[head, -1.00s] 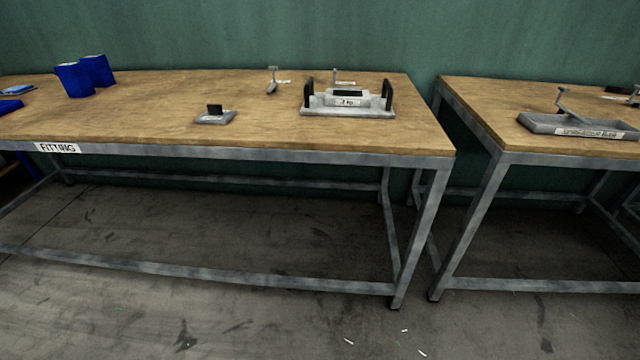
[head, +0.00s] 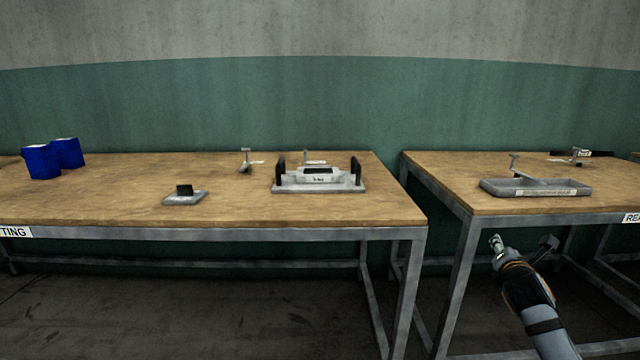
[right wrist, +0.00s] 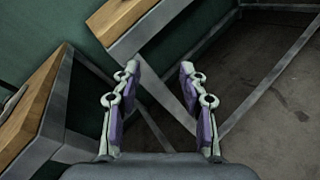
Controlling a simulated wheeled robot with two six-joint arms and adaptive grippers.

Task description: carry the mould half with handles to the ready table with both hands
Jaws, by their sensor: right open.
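The mould half (head: 318,178) is a grey block on a flat plate with a black upright handle at each end. It lies on the wooden top of the fitting table (head: 230,210), near its right end. The ready table (head: 440,190) stands to the right, across a narrow gap; its label is cut off by the picture's edge. My right gripper (head: 522,243) is low in front of the ready table, below its top and well away from the mould half. In the right wrist view its fingers (right wrist: 158,100) are spread with nothing between them. My left gripper is not in view.
A grey tray (head: 535,188) with an upright piece lies on the ready table. Blue containers (head: 42,162) stand at the fitting table's left. A small grey block (head: 185,197) and a small stand (head: 246,162) share that table. Bare wood lies left of the mould half.

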